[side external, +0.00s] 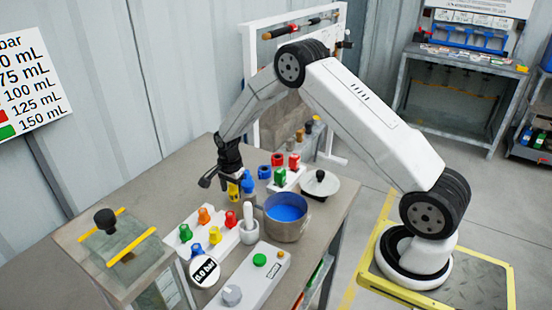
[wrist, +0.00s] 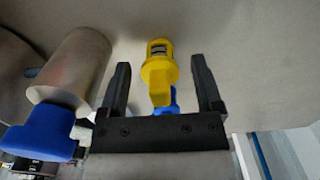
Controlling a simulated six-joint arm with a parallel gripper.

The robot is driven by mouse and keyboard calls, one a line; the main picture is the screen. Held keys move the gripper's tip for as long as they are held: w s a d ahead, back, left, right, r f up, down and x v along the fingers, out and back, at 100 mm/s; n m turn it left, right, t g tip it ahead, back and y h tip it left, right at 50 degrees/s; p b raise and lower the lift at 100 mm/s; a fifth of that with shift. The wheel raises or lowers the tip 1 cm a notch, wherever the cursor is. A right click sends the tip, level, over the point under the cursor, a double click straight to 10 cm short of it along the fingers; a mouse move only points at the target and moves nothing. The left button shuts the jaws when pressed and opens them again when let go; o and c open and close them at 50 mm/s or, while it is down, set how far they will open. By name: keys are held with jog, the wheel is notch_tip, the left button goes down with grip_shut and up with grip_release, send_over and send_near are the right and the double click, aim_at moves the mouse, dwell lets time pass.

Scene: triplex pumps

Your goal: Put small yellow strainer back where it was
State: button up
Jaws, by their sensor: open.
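A small yellow strainer (wrist: 159,72) with a ribbed collar and a flat tab is between my gripper's two black fingers in the wrist view. Gaps show between it and both fingers. My gripper (side external: 226,180) is open, low over the table; the yellow part (side external: 234,190) shows just below it in the side view. A blue piece (wrist: 174,104) shows partly behind the strainer's tab, mostly hidden by the gripper body. Whether the strainer rests on the table or in something is hard to tell.
Blue pieces (side external: 249,182) stand close right of my gripper. Bare table (side external: 160,195) lies to the left.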

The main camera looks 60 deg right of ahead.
aim_at(233, 186)
notch_tip(233, 186, up, 11)
jog(key=shift+r, duration=0.1)
dwell(0.4)
dwell(0.5)
jog(key=shift+s+a+r+n, duration=0.15)
jog(key=shift+s+a+n, duration=0.2)
jog(key=shift+n, duration=0.05)
jog(key=s+a+r+n+t, duration=0.1)
jog(key=s+a+n, duration=0.4)
jog(key=s+n, duration=0.3)
jog(key=s+a+r+n+t, duration=0.1)
jog(key=s+a+n, duration=0.3)
jog(key=s+n, duration=0.5)
jog(key=s, duration=0.4)
jog(key=shift+s+a+r+t, duration=0.3)
jog(key=shift+s+a, duration=0.05)
jog(key=shift+a, duration=0.05)
